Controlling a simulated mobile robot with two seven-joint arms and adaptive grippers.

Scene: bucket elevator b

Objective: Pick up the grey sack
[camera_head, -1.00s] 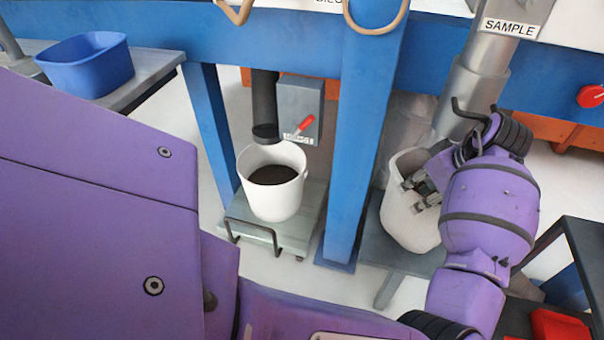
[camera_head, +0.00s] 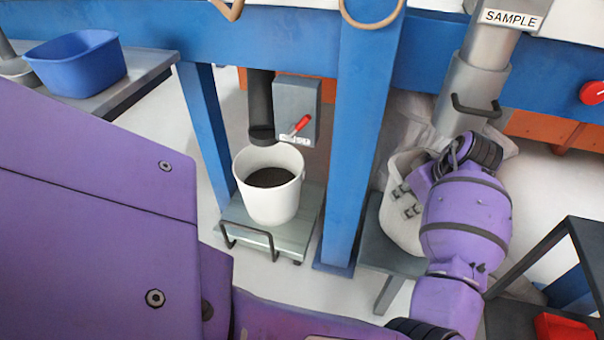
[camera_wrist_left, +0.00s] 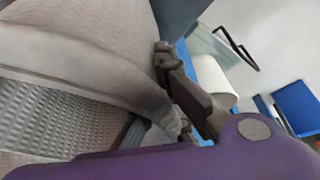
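The grey sack (camera_head: 397,232) stands open-topped on a dark stand below the SAMPLE pipe. My left gripper (camera_head: 406,201) is at its upper part, with finger parts seen against its side. The arm hides much of the sack's right side. In the left wrist view the woven sack (camera_wrist_left: 75,45) fills the left, with its thick rim running toward a dark finger (camera_wrist_left: 190,95). The finger appears at or very close to the fabric. Whether the fingers pinch the rim is hidden. My right gripper is not in view.
A white bucket (camera_head: 268,197) with dark contents stands on a platform (camera_head: 290,232) left of a blue post (camera_head: 360,130). The SAMPLE pipe (camera_head: 470,90), with a black handle, is just above my gripper. A blue tub (camera_head: 78,65) stands on the left bench. A dark frame is at right.

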